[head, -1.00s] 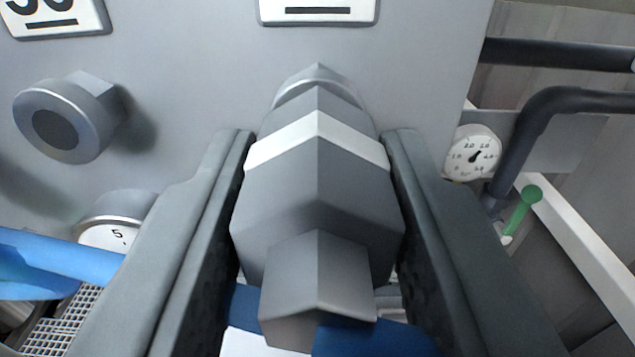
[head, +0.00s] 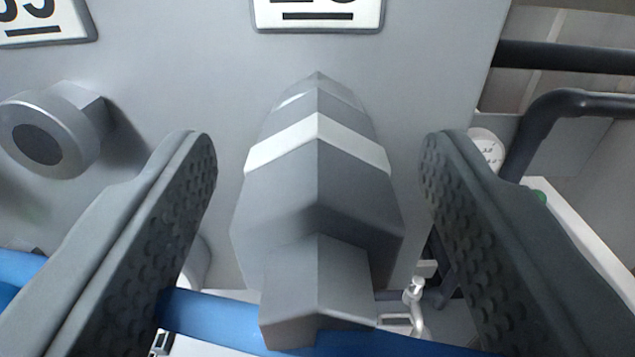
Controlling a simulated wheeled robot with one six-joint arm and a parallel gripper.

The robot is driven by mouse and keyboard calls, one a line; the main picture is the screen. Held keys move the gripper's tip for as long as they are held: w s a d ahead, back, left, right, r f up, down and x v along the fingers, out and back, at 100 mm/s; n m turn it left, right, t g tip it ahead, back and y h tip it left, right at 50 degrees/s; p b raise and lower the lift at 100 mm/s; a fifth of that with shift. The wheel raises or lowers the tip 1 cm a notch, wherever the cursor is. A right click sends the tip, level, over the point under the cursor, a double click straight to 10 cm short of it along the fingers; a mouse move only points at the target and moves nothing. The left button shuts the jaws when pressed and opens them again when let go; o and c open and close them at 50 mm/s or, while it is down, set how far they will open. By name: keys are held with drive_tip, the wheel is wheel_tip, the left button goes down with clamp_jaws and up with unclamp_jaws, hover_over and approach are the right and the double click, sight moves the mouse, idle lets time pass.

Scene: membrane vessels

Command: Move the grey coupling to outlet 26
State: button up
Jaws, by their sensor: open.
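The grey coupling (head: 318,205) is a faceted grey body with a white band, in the middle of the head view. It sits at the grey panel, below a white number plate (head: 318,14) that is cut off by the top edge; its underlined number is only partly readable. My gripper (head: 316,150) is open, with one dark finger on each side of the coupling and a clear gap to both. The coupling's far end meets the panel; how it is seated there is hidden by its own body.
Another outlet (head: 42,138) with a round dark face stands on the panel (head: 210,70) at left, under a plate (head: 42,20) partly cut off. A blue hose (head: 215,316) runs below the coupling. Dark pipes (head: 570,57) and a partly hidden gauge (head: 487,148) are at right.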

drive_tip(key=s, duration=1.7)
drive_tip(key=shift+s, duration=0.2)
drive_tip(key=s+f, duration=3.3)
drive_tip(key=s, duration=0.2)
drive_tip(key=shift+s+f+g, duration=0.3)
drive_tip(key=shift+s, duration=0.1)
